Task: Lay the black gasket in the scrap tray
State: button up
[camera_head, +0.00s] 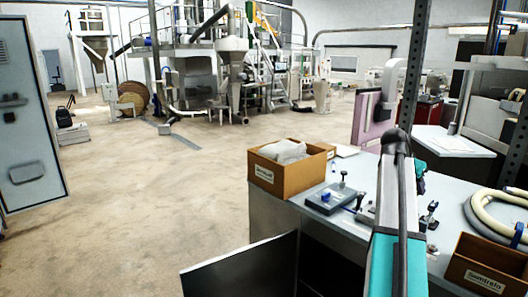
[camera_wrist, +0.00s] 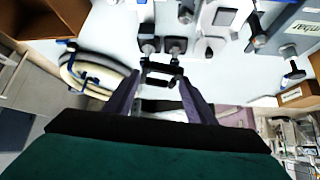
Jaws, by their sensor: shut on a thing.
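In the wrist view my gripper (camera_wrist: 160,74) reaches over the pale bench top with its two dark fingers. The fingers are shut on a small black frame-like piece (camera_wrist: 161,68), which looks like the black gasket; its far outline blends with dark parts behind it. In the head view my arm hides the gripper and the gasket. I cannot tell which object is the scrap tray. An open brown box (camera_head: 487,268) stands at the bench's right front, and a brown container also shows at the wrist view's upper left (camera_wrist: 62,14).
A brown box (camera_head: 277,176) with clear bags stands at the bench's left end. A blue-grey fixture (camera_head: 329,199) with knobs lies near it. A coiled pale hose (camera_head: 478,215) lies at the right. A dark upright post (camera_head: 413,70) stands behind my arm.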

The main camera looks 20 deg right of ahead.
jog(key=w+a+f+n+t+y+b, duration=0.1)
jog(key=w+a+f+n, duration=0.1)
jog(key=w+a+f, duration=0.5)
jog(key=w+a+f+n+t+b, duration=0.15)
jog(key=w+a, duration=0.25)
jog(key=a, duration=0.8)
jog(key=w+a+f+n+t+y+b, duration=0.1)
jog(key=w+a+f+n, duration=0.2)
jog(key=w+a, duration=0.45)
jog(key=a+f+n+t+y+b, duration=0.1)
jog(key=a+f+n, duration=0.3)
jog(key=a, duration=1.2)
jog(key=s+a+f+n+t+y+b, duration=0.1)
jog(key=a+f+n+y, duration=0.3)
jog(key=a, duration=1.3)
jog(key=shift+f+t, duration=0.45)
jog(key=shift+f, duration=0.45)
jog(key=shift+w+a+r+n+y, duration=0.15)
jog(key=shift+w+r+n+y, duration=0.1)
jog(key=shift+n+y, duration=0.3)
jog(key=shift+a, duration=0.15)
